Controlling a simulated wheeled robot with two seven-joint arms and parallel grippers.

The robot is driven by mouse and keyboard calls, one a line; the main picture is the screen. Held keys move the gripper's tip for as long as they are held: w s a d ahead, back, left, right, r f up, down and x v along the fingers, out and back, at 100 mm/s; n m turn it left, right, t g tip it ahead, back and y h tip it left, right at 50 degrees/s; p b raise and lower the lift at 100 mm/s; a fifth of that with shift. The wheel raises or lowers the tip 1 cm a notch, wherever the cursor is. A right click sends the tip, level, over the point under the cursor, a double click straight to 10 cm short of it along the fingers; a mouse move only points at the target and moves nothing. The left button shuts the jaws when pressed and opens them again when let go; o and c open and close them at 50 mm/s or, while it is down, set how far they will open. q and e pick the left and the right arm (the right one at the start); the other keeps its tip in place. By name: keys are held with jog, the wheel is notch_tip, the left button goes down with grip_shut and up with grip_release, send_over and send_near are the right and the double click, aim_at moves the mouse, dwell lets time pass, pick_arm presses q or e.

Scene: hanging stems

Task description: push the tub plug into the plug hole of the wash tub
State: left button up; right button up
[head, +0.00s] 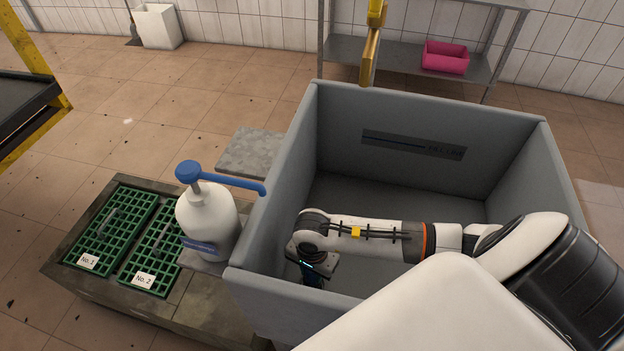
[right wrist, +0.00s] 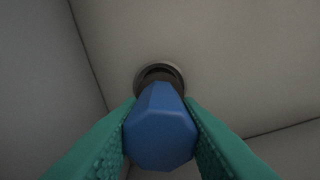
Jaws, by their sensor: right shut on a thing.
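The grey wash tub (head: 548,165) stands at the centre right of the head view. My right arm reaches into it, and my right gripper (head: 313,278) points down near the tub's left front inner corner. In the right wrist view, the green fingers of my right gripper (right wrist: 160,112) are shut on the blue tub plug (right wrist: 160,140), one on each side. The plug hole (right wrist: 139,80) shows as a round rim with a dark inside, directly beyond the plug. The plug partly covers the hole; I cannot tell whether its far end touches or enters it. My left gripper is out of view.
A white pump bottle (head: 208,222) with a blue spout stands just left of the tub, its spout reaching the tub's rim. Green grates (head: 112,232) lie further left. A brass tap (head: 370,55) hangs over the tub's back wall. The tub floor's right side is clear.

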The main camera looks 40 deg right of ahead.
jog(key=shift+f+b, duration=1.2)
jog(key=shift+f, duration=0.2)
jog(key=shift+d+f, duration=0.1)
jog(key=shift+s+d+f+b, duration=0.1)
jog(key=shift+f+b, duration=0.5)
jog(key=shift+b, duration=0.05)
jog(key=o, duration=1.1)
jog(key=shift+c, duration=0.2)
